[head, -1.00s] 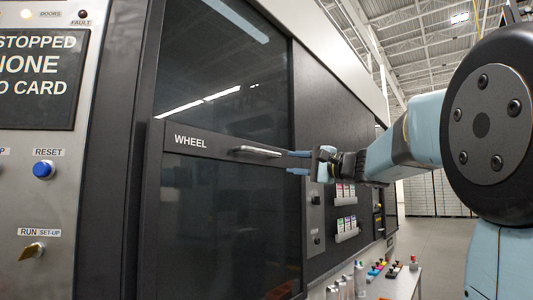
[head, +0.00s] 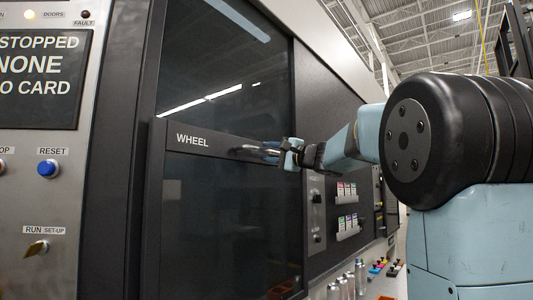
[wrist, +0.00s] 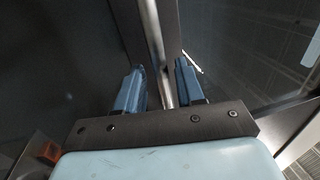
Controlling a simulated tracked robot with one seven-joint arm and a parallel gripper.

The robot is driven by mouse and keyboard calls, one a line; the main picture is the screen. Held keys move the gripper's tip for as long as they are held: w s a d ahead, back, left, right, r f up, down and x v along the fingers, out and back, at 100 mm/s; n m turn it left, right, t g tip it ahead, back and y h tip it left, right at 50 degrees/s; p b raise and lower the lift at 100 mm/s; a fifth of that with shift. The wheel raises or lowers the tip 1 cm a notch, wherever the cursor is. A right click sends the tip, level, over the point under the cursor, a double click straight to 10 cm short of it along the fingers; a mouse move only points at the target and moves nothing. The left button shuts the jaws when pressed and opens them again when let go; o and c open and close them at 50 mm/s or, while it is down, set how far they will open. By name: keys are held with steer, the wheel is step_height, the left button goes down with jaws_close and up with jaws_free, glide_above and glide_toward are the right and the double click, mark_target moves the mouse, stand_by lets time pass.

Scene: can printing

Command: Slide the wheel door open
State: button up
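The wheel door (head: 225,225) is a dark glass panel in a black frame, with a crossbar labelled WHEEL (head: 192,141). A silver bar handle (head: 240,150) sits on the crossbar; its right part is hidden by my gripper in the head view. My gripper (head: 270,152) is at the handle's right end, reaching in from the right. In the wrist view the handle (wrist: 153,40) runs between the two blue fingers of my gripper (wrist: 159,85). The fingers are apart, with a gap visible on each side of the bar.
A control panel with a blue RESET button (head: 48,168) and a RUN/SET-UP key switch (head: 36,247) is at the left. Racks of small cartridges (head: 347,191) are on the machine's wall at the right. Bottles (head: 350,280) stand on a low bench there.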

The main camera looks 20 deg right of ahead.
steer(key=shift+x, duration=0.85)
jaws_close()
